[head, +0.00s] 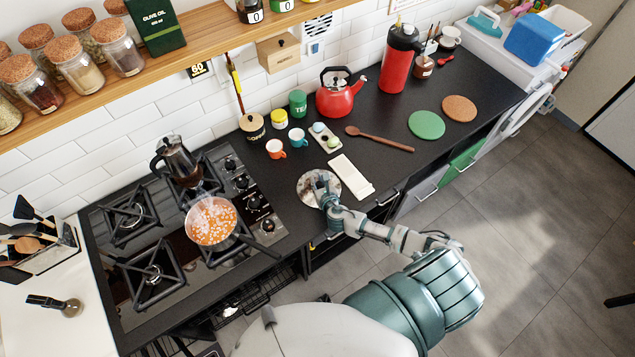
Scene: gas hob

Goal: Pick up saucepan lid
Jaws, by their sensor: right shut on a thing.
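The saucepan lid (308,188) is a round, shiny disc on the black counter, right of the gas hob. My right gripper (326,191) reaches over it from the lower right and is shut on it near the middle. The gripper hides the lid's knob and part of its right side. I cannot tell whether the lid is lifted off the counter. The saucepan (211,222) stands uncovered on a front burner, with orange contents and steam; its dark handle points to the lower right. My left gripper is not in view.
A white spoon rest or board (351,176) lies close right of the lid. Cups (276,148), a wooden spoon (380,139) and a red kettle (340,97) stand or lie behind. A moka pot (177,160) is on a rear burner. Counter right of the white board is mostly clear.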

